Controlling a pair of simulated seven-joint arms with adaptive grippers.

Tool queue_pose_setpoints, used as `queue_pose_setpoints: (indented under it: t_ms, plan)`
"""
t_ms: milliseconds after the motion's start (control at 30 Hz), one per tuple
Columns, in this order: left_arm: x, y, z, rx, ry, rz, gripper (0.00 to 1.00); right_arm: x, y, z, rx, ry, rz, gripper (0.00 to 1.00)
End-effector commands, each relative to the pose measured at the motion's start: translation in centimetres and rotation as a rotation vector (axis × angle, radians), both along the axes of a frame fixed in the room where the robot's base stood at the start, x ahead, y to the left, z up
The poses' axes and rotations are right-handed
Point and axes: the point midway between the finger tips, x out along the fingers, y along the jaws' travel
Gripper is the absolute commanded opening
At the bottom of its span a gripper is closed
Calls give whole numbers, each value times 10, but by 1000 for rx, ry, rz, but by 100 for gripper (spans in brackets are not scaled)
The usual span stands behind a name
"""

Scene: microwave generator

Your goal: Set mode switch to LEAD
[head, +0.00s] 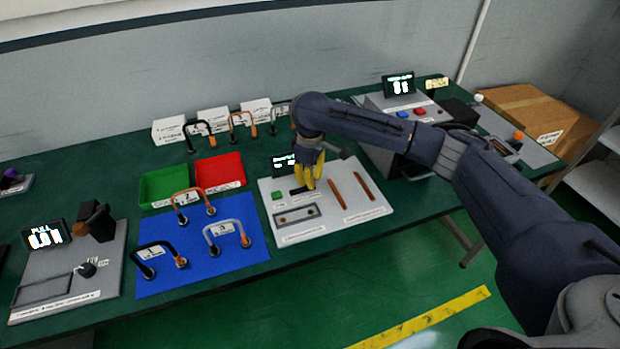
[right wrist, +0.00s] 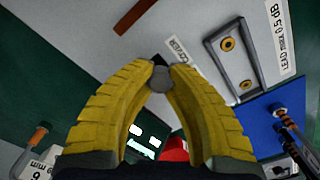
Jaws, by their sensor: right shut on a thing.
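A light grey panel (head: 338,212) on the green table carries a small dark switch base (head: 298,191), whose lettering is too small to read in the head view. My right gripper (head: 309,184) reaches down over it with yellow fingers. In the right wrist view the right gripper (right wrist: 161,80) is shut on a round grey switch knob (right wrist: 161,76), with the fingertips on either side. A label beside the knob is only partly legible. The fingers hide much of the switch in the head view, so its setting cannot be read. My left gripper is not in view.
The panel also has a green button (head: 278,196), a framed slot plate (head: 297,215) and copper strips (head: 365,186). A display (head: 284,162) stands behind it. A blue mat (head: 205,268) with several cables lies left. Green (head: 163,186) and red (head: 219,172) trays stand behind the mat.

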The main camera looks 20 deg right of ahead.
Motion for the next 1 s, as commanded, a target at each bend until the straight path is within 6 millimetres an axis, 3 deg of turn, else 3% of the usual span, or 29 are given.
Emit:
queue_pose_setpoints:
  t_ms: [333, 633, 900, 933, 1000]
  plan:
    - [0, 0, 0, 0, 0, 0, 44, 0, 3, 0, -1, -1, 1, 0]
    - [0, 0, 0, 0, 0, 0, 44, -2, 48, 1, 0, -1, 1, 0]
    - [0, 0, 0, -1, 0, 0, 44, -3, 52, 1, 2, -1, 0, 0]
    - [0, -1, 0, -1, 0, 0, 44, -3, 52, 1, 4, 0, 0, 17]
    - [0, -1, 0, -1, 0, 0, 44, -3, 52, 1, 4, 0, 1, 25]
